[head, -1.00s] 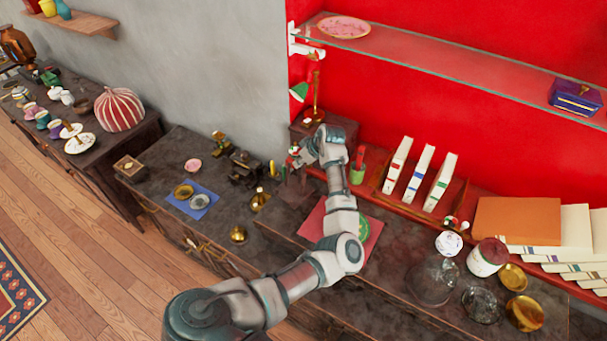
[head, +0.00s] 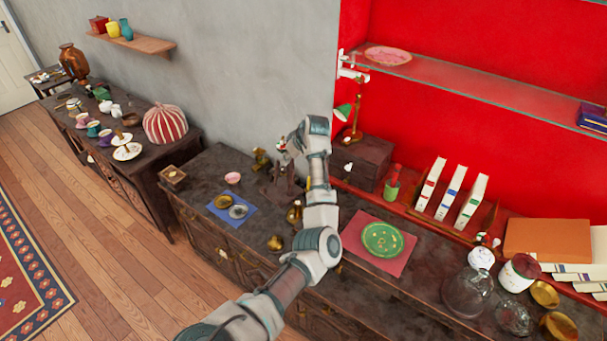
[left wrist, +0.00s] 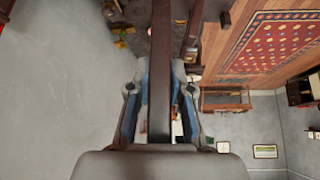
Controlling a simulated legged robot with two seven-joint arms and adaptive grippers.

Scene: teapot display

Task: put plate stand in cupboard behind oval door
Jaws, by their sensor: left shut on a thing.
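My left gripper (head: 289,151) is above the dark counter in the head view, left of the small wooden drawer box. In the left wrist view my left gripper (left wrist: 160,92) is shut on a dark brown wooden bar, which looks like part of the plate stand (left wrist: 160,50). In the head view a dark shape, likely the plate stand (head: 281,184), hangs below the gripper against the dark counter, so its outline is hard to tell. No oval door can be made out; cabinet fronts (head: 222,252) show below the counter. My right gripper is out of view.
The dark counter (head: 200,165) holds a blue mat (head: 222,203) with small dishes and a red mat (head: 352,243) with a green plate (head: 383,240). The wooden drawer box (head: 362,160) and lamp (head: 345,112) stand at the back. Wooden floor lies open at left.

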